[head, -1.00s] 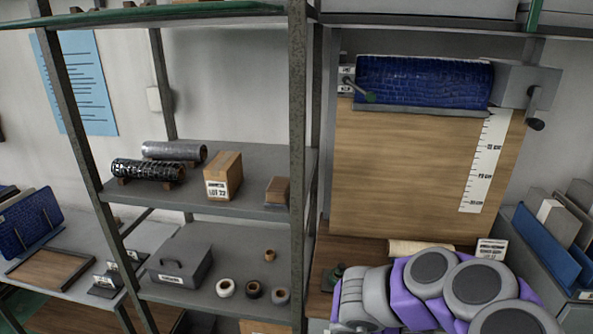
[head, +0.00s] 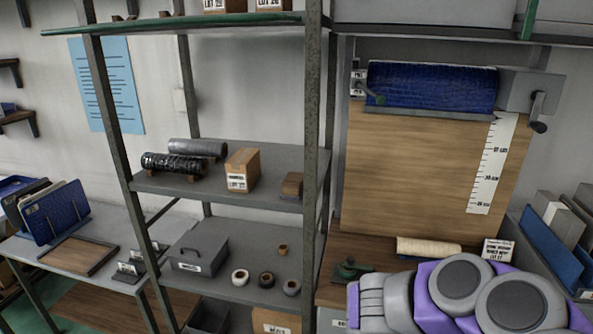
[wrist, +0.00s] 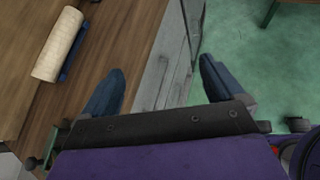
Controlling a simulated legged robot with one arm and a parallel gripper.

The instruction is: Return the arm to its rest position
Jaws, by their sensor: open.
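My arm, grey and purple, is folded at the lower right of the head view. My gripper (wrist: 162,88) shows in the wrist view with its two blue-grey fingers spread wide apart and nothing between them. Below the fingers, the wrist view shows the edge of a wooden bench top (wrist: 118,48) on the left and green floor on the right. The fingers are not visible in the head view.
A cream roll (head: 428,246) lies on the bench; it also shows in the wrist view (wrist: 60,44). A metal shelf post (head: 313,150) stands left of my arm. Blue panels (head: 548,246) stand at the right. A blue roll (head: 430,86) hangs above the wooden board (head: 415,165).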

